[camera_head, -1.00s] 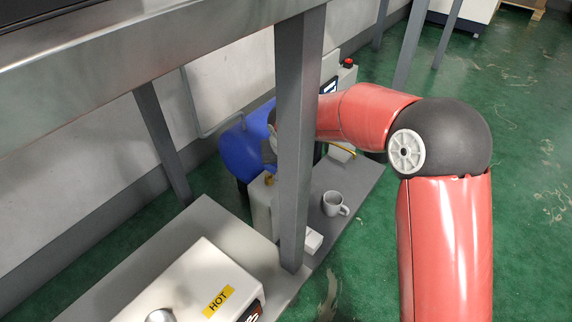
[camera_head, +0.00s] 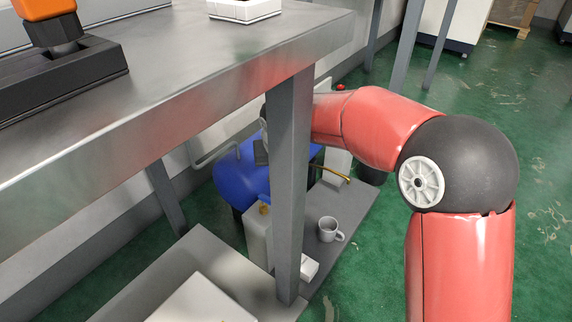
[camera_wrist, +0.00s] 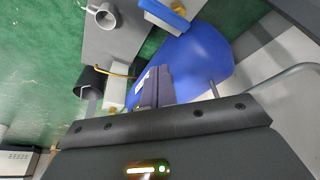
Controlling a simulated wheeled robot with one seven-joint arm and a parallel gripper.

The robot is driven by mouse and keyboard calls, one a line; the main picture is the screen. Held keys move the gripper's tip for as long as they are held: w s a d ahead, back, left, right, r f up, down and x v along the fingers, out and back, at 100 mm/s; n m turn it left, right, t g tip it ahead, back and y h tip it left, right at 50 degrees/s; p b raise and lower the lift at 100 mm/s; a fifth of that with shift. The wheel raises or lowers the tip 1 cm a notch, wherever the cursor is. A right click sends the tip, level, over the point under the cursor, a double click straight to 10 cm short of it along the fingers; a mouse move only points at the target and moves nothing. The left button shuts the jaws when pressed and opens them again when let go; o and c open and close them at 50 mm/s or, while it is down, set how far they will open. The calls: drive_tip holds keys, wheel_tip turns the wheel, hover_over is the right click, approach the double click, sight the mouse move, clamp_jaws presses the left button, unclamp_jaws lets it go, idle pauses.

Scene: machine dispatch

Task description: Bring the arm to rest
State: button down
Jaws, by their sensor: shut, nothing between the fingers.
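My red arm (camera_head: 385,125) with its black joint reaches left, past the grey table leg (camera_head: 290,190). My gripper is mostly hidden behind that leg in the head view. In the wrist view my gripper (camera_wrist: 156,86) is shut and empty, its fingers side by side in front of a blue tank (camera_wrist: 190,65). The tank also shows in the head view (camera_head: 236,180), behind the leg. I cannot tell how far the fingers are from it.
A steel table (camera_head: 200,110) stands over a low grey shelf (camera_head: 345,205) holding a white mug (camera_head: 330,229). A bent brass pipe (camera_head: 333,174) is near the arm. Orange and black equipment (camera_head: 52,40) sits on the table top. Green floor (camera_head: 535,130) is open at the right.

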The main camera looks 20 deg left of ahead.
drive_tip(key=s+d+r+m+t+h+p, duration=0.1)
drive_tip(key=s+d+r+p, duration=0.1)
drive_tip(key=d+r, duration=0.75)
drive_tip(key=s+d+r+m+h+p, duration=0.1)
drive_tip(key=s+d+r+p, duration=0.15)
drive_tip(key=d+r, duration=0.7)
drive_tip(key=s+d+m+t+p, duration=0.1)
drive_tip(key=s+d+m+p, duration=0.3)
drive_tip(key=s+d, duration=1.3)
drive_tip(key=d+p, duration=0.1)
drive_tip(key=d, duration=0.2)
drive_tip(key=shift+s+d+r, duration=0.15)
drive_tip(key=shift+d+r, duration=0.1)
drive_tip(key=shift+d, duration=0.15)
